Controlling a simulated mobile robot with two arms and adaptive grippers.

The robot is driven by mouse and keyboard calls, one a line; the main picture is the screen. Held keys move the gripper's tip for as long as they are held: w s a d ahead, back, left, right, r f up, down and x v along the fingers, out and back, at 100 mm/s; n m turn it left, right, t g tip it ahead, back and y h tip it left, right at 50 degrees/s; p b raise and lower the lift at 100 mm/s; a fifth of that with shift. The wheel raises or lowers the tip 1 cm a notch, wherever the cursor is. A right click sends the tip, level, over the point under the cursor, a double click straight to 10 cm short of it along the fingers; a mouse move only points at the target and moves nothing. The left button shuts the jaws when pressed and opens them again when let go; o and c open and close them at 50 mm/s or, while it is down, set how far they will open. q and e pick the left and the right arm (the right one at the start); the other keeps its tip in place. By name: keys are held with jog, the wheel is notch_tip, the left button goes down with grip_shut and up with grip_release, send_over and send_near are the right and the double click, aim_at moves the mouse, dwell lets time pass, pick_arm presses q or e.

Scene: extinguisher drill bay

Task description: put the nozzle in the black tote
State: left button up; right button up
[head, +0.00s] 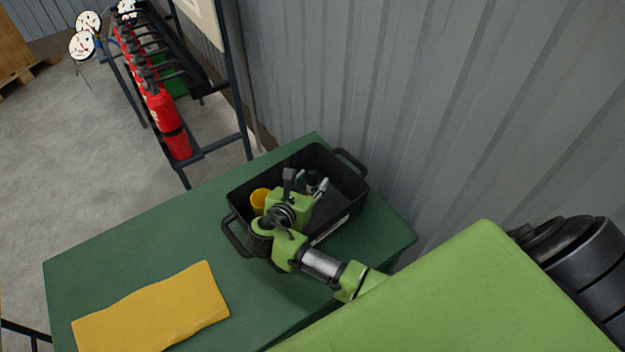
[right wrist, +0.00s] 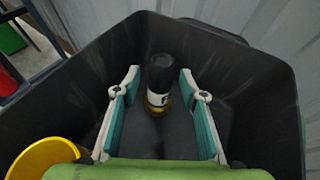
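The black tote (head: 345,205) stands on the green table by the wall. Its walls (right wrist: 255,80) surround my right gripper in the right wrist view. My right gripper (head: 311,185) reaches down into the tote, with its two fingers spread. The nozzle (right wrist: 160,82), black with a white band and a brass-coloured end, is inside the tote between the fingertips (right wrist: 160,80). A gap shows on both sides of it, so the fingers do not appear to touch it. In the head view the gripper mostly hides it. My left gripper is out of view.
A yellow round item (head: 259,201) is in the tote beside my right gripper. A folded yellow cloth (head: 152,310) lies on the green table (head: 110,255). A rack of red extinguishers (head: 167,122) stands beyond the table. The grey corrugated wall (head: 400,100) is close behind.

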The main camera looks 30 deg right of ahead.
aim_at(310, 183)
jog(key=v, duration=0.6)
jog(key=shift+s+a+r, duration=0.1)
jog(key=shift+s, duration=0.05)
